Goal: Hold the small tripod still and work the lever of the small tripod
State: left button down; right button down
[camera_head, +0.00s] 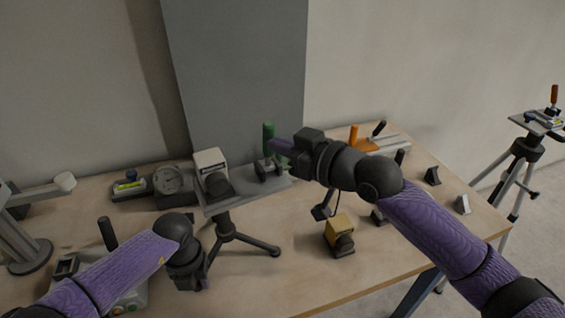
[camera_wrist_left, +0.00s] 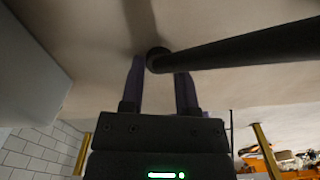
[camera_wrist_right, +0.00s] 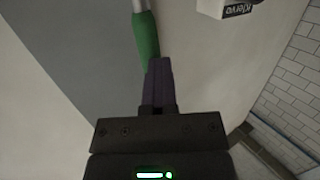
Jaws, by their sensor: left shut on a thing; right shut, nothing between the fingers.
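The small tripod (camera_head: 227,222) stands on the table, with a flat grey top plate and dark legs. Its green-gripped lever (camera_head: 268,132) stands upright on the plate and also shows in the right wrist view (camera_wrist_right: 146,36). My left gripper (camera_wrist_left: 160,70) is shut on a dark rod (camera_wrist_left: 250,50), apparently the end of a tripod leg; its fingers are mostly hidden in the head view. My right gripper (camera_head: 278,145) is shut and empty, its fingertips against or just beside the green grip. I cannot tell whether they touch.
A white boxy device (camera_head: 210,160) is at the plate's left. A round gauge (camera_head: 168,181) stands further left. A yellow block (camera_head: 340,229) sits right of the tripod, below my right arm. A larger tripod (camera_head: 525,150) stands off the table's right edge. The front middle of the table is clear.

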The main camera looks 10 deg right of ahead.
pick_arm(q)
jog(key=shift+a, duration=0.1)
pick_arm(e)
jog(key=shift+w+r, duration=0.25)
jog(key=shift+w, duration=0.2)
dwell(0.6)
jog(key=shift+s+f, duration=0.1)
jog(key=s+f, duration=0.3)
jog(key=s, duration=0.4)
jog(key=shift+d, duration=0.25)
dwell(0.6)
jog(key=shift+f, duration=0.1)
jog(key=shift+s+d+f, duration=0.1)
jog(key=shift+s+f, duration=0.25)
jog(key=shift+s, duration=0.4)
jog(key=shift+s+d+f, duration=0.1)
jog(key=shift+s+f, duration=0.25)
jog(key=shift+s, duration=0.4)
jog(key=shift+s+d+f, duration=0.1)
jog(key=shift+s+f, duration=0.25)
jog(key=shift+s, duration=0.4)
pick_arm(q)
jog(key=shift+c, duration=1.4)
grip_release()
pick_arm(e)
jog(key=shift+a, duration=0.1)
